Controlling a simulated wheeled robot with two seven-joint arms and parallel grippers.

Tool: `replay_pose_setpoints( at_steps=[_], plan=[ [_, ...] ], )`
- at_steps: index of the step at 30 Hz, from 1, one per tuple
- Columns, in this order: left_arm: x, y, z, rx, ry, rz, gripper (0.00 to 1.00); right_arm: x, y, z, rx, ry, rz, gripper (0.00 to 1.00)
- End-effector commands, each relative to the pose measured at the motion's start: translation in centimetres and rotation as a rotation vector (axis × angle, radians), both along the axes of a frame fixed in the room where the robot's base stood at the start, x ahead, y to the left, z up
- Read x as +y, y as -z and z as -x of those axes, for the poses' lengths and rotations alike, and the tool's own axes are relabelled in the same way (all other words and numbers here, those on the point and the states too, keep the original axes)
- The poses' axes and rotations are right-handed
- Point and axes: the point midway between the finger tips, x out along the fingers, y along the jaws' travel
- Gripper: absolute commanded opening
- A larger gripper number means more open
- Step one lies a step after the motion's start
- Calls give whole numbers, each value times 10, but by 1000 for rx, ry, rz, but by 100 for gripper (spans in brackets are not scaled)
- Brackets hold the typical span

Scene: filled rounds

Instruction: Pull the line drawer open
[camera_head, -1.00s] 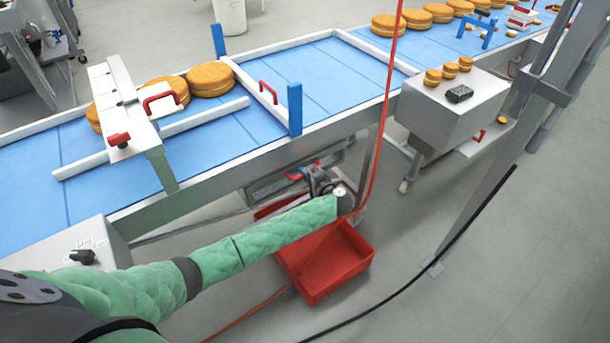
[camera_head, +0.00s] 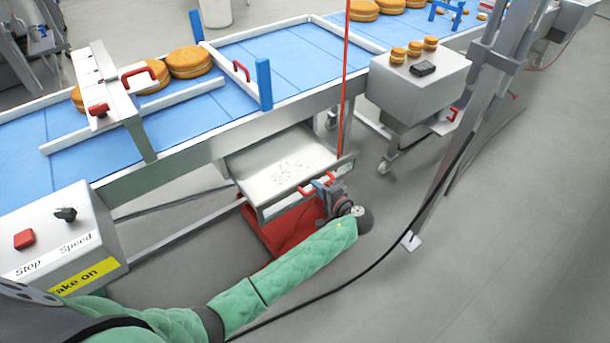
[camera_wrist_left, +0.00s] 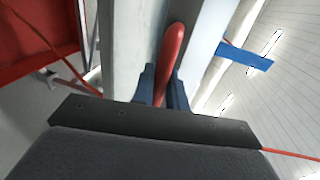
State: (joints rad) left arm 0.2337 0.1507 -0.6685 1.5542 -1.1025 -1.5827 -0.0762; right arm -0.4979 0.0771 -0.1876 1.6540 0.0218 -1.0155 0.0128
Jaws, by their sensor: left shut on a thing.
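The line drawer (camera_head: 270,172) is a grey metal tray under the blue conveyor. It stands pulled out toward me, with its inside floor and some small crumbs or specks showing. Its red handle (camera_head: 318,184) is on the front panel. My left gripper (camera_head: 326,186) is at the handle. In the left wrist view the two dark fingers (camera_wrist_left: 163,88) are shut on the red handle bar (camera_wrist_left: 172,55), with the pale drawer front beside it. My right gripper is in neither view.
A red crate (camera_head: 283,232) sits on the floor below the drawer, partly hidden by it and my arm. A red cord (camera_head: 345,80) hangs near the drawer's right. A grey box on a wheeled stand (camera_head: 415,78) stands to the right. A black cable (camera_head: 400,235) crosses open floor.

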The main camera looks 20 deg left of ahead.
Motion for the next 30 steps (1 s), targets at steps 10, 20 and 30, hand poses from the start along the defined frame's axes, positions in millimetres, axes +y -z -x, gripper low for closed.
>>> replay_pose_setpoints(
  at_steps=[10,20,30],
  plan=[
    [-41,2,33,4,0,2,0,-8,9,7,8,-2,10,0],
    [-45,2,36,3,0,0,0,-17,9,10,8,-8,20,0],
    [-45,2,35,2,0,0,33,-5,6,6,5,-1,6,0]
  ],
)
